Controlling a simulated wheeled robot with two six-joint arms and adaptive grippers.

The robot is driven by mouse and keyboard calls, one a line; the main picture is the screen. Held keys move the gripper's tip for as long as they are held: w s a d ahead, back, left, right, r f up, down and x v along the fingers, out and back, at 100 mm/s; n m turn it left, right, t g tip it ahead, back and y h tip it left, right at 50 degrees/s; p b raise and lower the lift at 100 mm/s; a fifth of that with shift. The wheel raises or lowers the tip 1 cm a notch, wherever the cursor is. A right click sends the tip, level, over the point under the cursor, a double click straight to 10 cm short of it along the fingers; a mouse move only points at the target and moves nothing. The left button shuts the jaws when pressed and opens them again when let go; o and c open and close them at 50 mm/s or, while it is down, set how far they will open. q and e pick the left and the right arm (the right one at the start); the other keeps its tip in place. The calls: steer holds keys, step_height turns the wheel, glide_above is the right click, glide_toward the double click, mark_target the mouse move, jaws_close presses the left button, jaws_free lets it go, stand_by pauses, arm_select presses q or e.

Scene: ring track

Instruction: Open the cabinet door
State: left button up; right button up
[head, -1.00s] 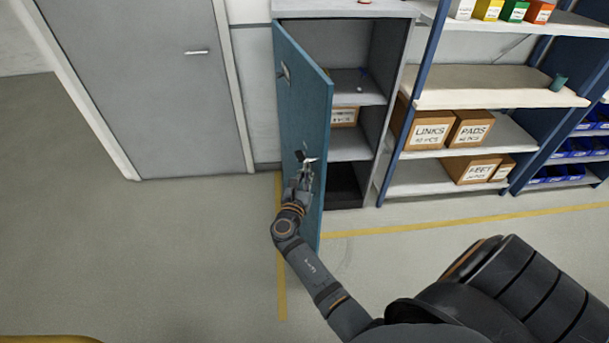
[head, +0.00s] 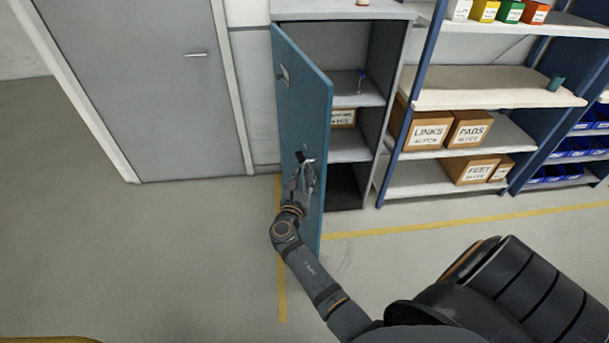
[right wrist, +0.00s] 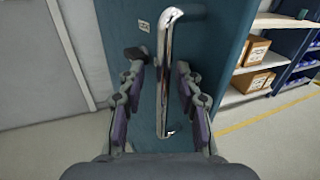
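The cabinet's blue door (head: 300,90) stands wide open, swung out toward me, with the shelves inside exposed. The cabinet (head: 386,95) is grey. In the right wrist view, the door's shiny vertical bar handle (right wrist: 164,85) runs between the two fingers of my right gripper (right wrist: 158,68). The fingers are apart, with visible gaps on both sides of the handle. In the head view, my right gripper (head: 304,172) is at the outer face of the door, low down. My left gripper is out of view.
A grey room door (head: 140,90) is at the left. Shelves (head: 480,88) with boxes (head: 430,130) stand right of the cabinet. Blue bins (head: 575,147) are at the far right.

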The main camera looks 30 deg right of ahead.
step_height(320, 180, up, 10)
stand_by(0.3)
stand_by(0.3)
